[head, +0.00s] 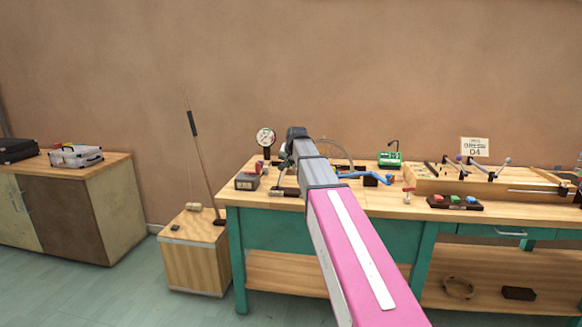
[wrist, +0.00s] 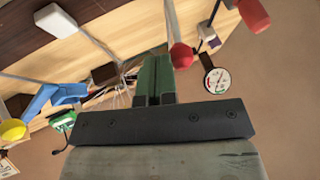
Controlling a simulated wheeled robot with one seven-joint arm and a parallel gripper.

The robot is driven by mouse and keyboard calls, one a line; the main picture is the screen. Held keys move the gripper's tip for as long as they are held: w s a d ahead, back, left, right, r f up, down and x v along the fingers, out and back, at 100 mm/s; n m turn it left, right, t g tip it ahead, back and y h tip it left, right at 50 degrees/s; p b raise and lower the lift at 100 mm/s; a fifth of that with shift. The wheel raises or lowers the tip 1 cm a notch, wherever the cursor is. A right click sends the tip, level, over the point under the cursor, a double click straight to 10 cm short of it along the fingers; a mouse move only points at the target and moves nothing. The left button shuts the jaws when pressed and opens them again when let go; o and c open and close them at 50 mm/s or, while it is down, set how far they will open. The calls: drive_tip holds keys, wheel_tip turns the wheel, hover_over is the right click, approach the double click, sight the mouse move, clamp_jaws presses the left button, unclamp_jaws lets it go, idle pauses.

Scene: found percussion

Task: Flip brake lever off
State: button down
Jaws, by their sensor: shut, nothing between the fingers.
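My gripper (head: 284,163) is over the left part of the workbench, near the dial gauge and the wheel, partly hidden by my own wrist. In the wrist view its fingers (wrist: 155,70) are together with nothing held. A grey rod with a red ball end (wrist: 181,55) appears just beside the fingertips; it may be the brake lever, but I cannot be sure. Whether it touches the fingers is unclear. A thicker red grip (wrist: 251,14) shows farther right. In the head view no brake lever can be made out; my arm covers that area.
The gauge (head: 265,138) stands left of my gripper. A thin-spoked wheel (head: 334,150) is partly behind my arm. A blue crank (head: 372,175), green device (head: 390,159) and wooden lever board (head: 450,183) are to the right. A wooden box (head: 195,262) stands left of the bench.

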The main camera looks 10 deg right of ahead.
drive_tip(key=w+a+n+g+h, duration=0.1)
drive_tip(key=w+a+h, duration=0.1)
drive_tip(key=a+h, duration=0.2)
drive_tip(key=shift+w+a+r+g+h, duration=0.25)
drive_tip(key=shift+a+r, duration=0.2)
drive_tip(key=shift+a, duration=1.2)
drive_tip(key=shift+a, duration=0.1)
drive_tip(key=s+r, duration=0.6)
drive_tip(key=r, duration=0.4)
drive_tip(key=shift+r, duration=0.3)
